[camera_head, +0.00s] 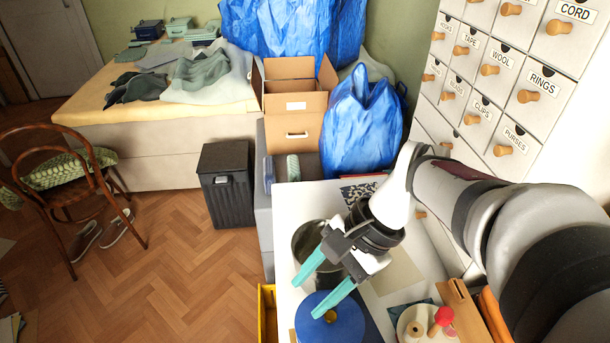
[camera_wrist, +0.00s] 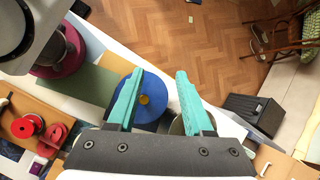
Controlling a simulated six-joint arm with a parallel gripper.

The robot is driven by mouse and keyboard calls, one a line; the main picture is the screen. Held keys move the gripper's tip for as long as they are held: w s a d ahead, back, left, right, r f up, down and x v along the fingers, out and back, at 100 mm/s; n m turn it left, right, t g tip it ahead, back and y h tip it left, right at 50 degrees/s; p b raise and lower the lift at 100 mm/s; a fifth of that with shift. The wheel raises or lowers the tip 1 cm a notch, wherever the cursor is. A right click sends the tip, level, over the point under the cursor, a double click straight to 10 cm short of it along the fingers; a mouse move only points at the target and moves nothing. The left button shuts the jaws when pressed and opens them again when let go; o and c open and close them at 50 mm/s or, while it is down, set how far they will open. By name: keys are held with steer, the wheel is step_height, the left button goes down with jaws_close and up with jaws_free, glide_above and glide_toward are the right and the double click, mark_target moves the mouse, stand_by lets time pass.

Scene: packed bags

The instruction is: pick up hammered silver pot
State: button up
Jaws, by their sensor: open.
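The hammered silver pot (camera_head: 304,236) stands on the white table, partly hidden behind my gripper in the head view. Its grey rim shows as a small sliver (camera_wrist: 178,127) beside the right finger in the wrist view. My gripper (camera_head: 304,300) is open and empty, with teal fingers spread above the table, in front of the pot. In the wrist view the gripper (camera_wrist: 160,72) has a blue disc (camera_wrist: 146,112) with a gold centre behind its left finger and gap.
The blue disc (camera_head: 345,327) lies close in front of the pot. Spools (camera_head: 415,328) and a brown tray stand at the right front. A yellow crate (camera_head: 267,310) is beside the table. A blue bag (camera_head: 362,125) and drawer cabinet (camera_head: 480,100) stand behind.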

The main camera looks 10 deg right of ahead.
steer(key=w+d+f+m+t+y, duration=0.3)
steer(key=w+d+m, duration=0.3)
steer(key=w, duration=0.5)
steer(key=w+d+f+m+t+y, duration=0.25)
steer(key=w+d+m, duration=0.3)
steer(key=w, duration=0.55)
glide_toward(315, 228)
steer(key=shift+y, duration=0.55)
steer(key=x, duration=0.3)
steer(key=f+x, duration=0.1)
steer(key=x, duration=0.2)
steer(key=shift+w+f, duration=0.1)
steer(key=shift+w, duration=0.1)
steer(key=shift+w+a+f, duration=0.1)
steer(key=shift+w+a, duration=0.05)
steer(key=shift+a, duration=0.2)
jaws_close()
